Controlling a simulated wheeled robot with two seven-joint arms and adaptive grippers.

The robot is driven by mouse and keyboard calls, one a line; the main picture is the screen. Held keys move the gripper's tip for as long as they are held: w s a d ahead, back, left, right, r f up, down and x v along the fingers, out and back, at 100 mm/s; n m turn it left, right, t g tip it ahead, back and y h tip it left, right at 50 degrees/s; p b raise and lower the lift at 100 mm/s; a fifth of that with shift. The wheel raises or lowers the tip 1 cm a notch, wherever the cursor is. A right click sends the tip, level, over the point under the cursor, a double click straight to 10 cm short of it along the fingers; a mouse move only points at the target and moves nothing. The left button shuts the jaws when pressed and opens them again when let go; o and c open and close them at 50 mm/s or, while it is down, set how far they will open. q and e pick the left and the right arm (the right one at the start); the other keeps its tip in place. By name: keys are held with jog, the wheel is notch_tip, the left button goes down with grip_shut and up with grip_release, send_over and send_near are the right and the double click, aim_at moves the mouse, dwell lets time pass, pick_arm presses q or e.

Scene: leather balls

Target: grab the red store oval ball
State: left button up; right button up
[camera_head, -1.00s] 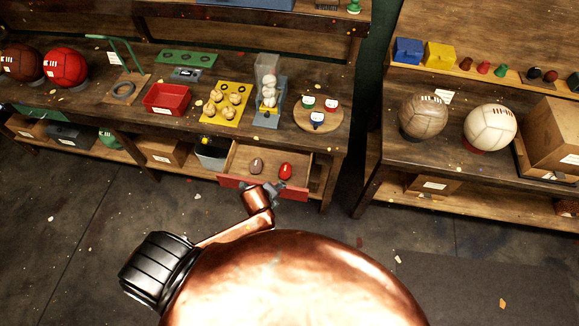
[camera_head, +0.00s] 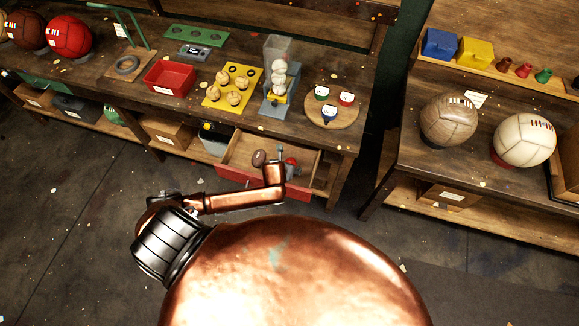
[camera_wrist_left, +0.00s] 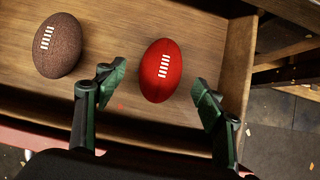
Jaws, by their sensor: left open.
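The red oval ball (camera_wrist_left: 160,70) with white lacing lies in the open wooden drawer, and it also shows in the head view (camera_head: 291,161), partly hidden by my arm. In the left wrist view my left gripper (camera_wrist_left: 158,88) is open. Its two fingers stand to the left and right of the near end of the red ball, with gaps on both sides. A brown oval ball (camera_wrist_left: 58,45) lies to the left of it in the same drawer; in the head view it is a small brown ball (camera_head: 259,158). My right gripper is not in view.
The drawer's right wall (camera_wrist_left: 238,70) stands close to the right finger. The workbench (camera_head: 140,85) above the drawer holds a red bin (camera_head: 170,78), a yellow ball tray (camera_head: 232,87) and a round board (camera_head: 332,109). Open floor lies in front.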

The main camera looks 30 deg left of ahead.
pick_arm(q)
jog(key=x, duration=0.4)
jog(key=shift+w+d, duration=0.1)
jog(key=shift+d, duration=0.05)
jog(key=shift+w+f, duration=0.2)
jog(key=shift+f, duration=0.15)
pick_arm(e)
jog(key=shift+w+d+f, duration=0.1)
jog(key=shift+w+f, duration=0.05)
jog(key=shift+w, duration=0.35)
pick_arm(q)
jog(key=shift+c, duration=0.6)
jog(key=c, duration=1.1)
jog(key=shift+c, duration=0.5)
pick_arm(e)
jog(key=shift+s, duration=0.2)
pick_arm(q)
jog(key=shift+r, duration=0.15)
